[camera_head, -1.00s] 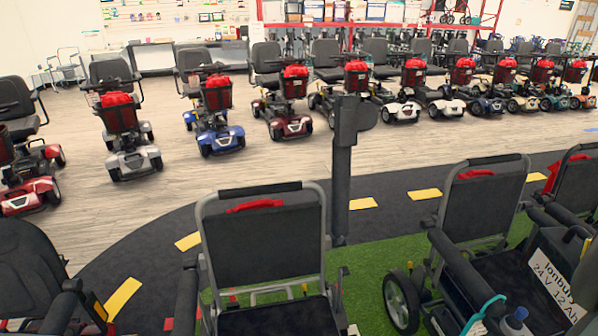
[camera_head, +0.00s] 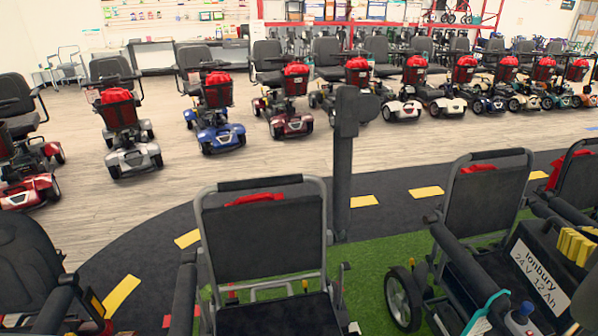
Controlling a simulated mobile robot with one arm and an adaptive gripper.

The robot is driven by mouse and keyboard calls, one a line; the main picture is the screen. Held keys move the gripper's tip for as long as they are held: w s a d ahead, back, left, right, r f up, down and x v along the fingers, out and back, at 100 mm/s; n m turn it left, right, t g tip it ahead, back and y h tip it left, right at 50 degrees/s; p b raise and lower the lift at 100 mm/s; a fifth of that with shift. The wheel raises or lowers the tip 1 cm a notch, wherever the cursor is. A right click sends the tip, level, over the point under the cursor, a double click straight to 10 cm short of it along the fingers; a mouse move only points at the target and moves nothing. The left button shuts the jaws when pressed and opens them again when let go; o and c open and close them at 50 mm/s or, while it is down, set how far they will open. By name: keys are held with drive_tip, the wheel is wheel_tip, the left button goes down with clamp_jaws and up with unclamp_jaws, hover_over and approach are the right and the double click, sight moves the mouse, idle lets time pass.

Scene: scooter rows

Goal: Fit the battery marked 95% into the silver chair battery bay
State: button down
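A black battery (camera_head: 541,276) labelled "Ionbury 24 V 12 Ah" is at the lower right, with yellow parts (camera_head: 575,245) at its top right. No 95% mark is readable. It is over or in front of the seat of the right-hand grey-framed chair (camera_head: 487,205); I cannot tell whether it touches the chair. Another silver-framed chair (camera_head: 263,240) with a red strap stands at the lower centre. No battery bay shows clearly. Dark parts at the right edge look like my arm, but my gripper's fingers cannot be made out.
A bottle with a blue top (camera_head: 522,313) and a teal item are below the battery. A dark chair (camera_head: 30,270) is at the lower left. Green turf (camera_head: 380,250) and a dark path with yellow dashes (camera_head: 425,191) lie behind the chairs. Several scooters stand in a row beyond.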

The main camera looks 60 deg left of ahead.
drive_tip(key=s+a+f+n+g+y+b, duration=0.1)
drive_tip(key=s+a+f+b, duration=0.1)
drive_tip(key=a+f+b, duration=1.1)
drive_tip(key=s+a+f+g+b, duration=0.15)
drive_tip(key=a+f+b, duration=0.6)
drive_tip(key=f, duration=0.95)
drive_tip(key=s+a+f+b, duration=0.2)
drive_tip(key=f+b, duration=0.4)
drive_tip(key=f, duration=0.3)
drive_tip(key=s+a+f+b, duration=0.2)
drive_tip(key=f+b, duration=0.4)
drive_tip(key=f, duration=0.4)
drive_tip(key=s+a+f+n+b, duration=0.1)
drive_tip(key=s+a+f+b, duration=0.1)
drive_tip(key=f+b, duration=0.4)
wheel_tip(320, 180, down, 3)
drive_tip(key=shift+s+a+f, duration=0.2)
drive_tip(key=shift+s+a, duration=0.05)
drive_tip(key=shift+s, duration=0.3)
drive_tip(key=shift+a, duration=0.1)
